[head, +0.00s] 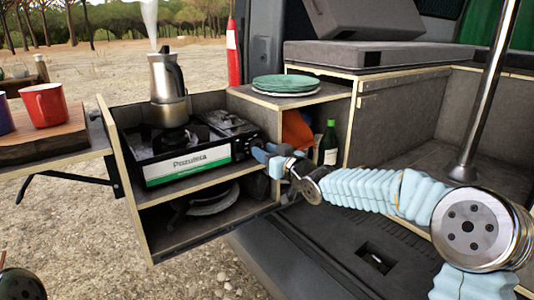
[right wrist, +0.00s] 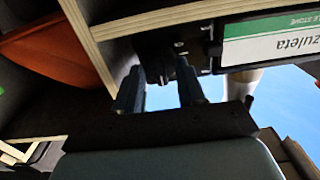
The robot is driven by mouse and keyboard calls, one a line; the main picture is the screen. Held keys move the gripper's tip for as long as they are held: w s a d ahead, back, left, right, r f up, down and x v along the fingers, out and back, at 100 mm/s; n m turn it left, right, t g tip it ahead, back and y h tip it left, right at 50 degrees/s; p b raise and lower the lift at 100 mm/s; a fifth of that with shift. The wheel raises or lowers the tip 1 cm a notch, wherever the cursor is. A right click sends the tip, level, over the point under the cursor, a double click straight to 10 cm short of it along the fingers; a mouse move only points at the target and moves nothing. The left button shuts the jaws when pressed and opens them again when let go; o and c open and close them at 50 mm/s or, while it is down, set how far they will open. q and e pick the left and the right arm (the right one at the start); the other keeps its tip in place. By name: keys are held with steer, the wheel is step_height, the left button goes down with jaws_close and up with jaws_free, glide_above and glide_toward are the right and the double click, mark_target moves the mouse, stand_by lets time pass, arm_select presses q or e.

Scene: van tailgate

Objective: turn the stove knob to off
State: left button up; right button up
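The black camping stove (head: 190,150) with a white and green label sits on the upper shelf of the pull-out box. Its dark knob is hidden behind my gripper in the head view. In the right wrist view, which is upside down, the dark knob (right wrist: 163,68) shows beside the label, between the fingertips. My right gripper (head: 262,153) is at the right end of the stove front. In the right wrist view its two fingers (right wrist: 161,82) stand apart, one on each side of the knob; I cannot tell whether they touch it. My left gripper is not in view.
A steaming moka pot (head: 168,88) stands on the stove. Green plates (head: 286,84) lie on the shelf to the right. Below them are an orange item (head: 296,130) and a green bottle (head: 328,143). A red mug (head: 44,105) stands on a board at left.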

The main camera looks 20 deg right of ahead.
steer(key=v, duration=1.3)
steer(key=shift+s+b, duration=0.3)
steer(key=shift+s, duration=0.1)
steer(key=shift+d, duration=0.1)
